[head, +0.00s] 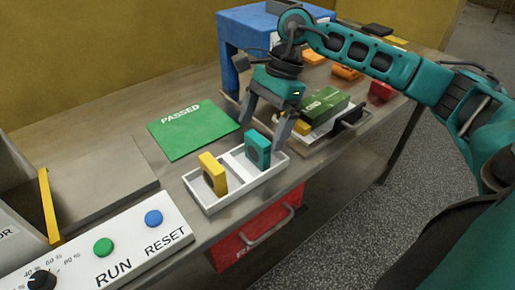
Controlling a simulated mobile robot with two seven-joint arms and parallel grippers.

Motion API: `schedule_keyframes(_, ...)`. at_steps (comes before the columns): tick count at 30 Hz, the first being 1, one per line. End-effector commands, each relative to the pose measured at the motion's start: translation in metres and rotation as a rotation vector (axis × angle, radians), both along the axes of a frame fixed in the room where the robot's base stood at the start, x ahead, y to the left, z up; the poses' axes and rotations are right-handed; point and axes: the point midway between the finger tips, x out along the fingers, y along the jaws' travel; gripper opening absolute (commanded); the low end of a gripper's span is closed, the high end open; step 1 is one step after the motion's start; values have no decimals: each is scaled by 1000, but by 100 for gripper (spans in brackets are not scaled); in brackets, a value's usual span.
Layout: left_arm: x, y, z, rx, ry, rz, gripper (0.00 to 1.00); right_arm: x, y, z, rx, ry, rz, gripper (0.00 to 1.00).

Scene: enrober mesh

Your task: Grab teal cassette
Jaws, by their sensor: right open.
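The teal cassette (257,150) stands upright in the right part of a white tray (212,207) on the bench. A yellow cassette (212,174) stands upright in the tray's left part. My right gripper (264,132) is open, pointing down, with one finger on each side of the teal cassette's upper part in the picture. I cannot tell whether the fingers touch it. My left gripper is not in view.
A green PASSED mat (194,130) lies behind the tray. A control panel (128,250) with RUN and RESET buttons is at front left. A green box (324,108) sits on the right, by a blue stand (234,40). A red drawer (258,235) hangs below the bench edge.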

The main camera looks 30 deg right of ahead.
Motion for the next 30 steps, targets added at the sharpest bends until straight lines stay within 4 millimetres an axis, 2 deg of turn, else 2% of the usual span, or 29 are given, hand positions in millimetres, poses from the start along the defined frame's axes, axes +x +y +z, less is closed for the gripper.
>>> schedule_keyframes(6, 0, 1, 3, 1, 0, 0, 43, -2, 13, -28, 2, 4, 2, 98)
schedule_keyframes(15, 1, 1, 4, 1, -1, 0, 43, -2, 15, -33, 1, 0, 0, 98)
schedule_keyframes(30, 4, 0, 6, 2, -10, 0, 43, -2, 15, -33, 1, 0, 0, 50)
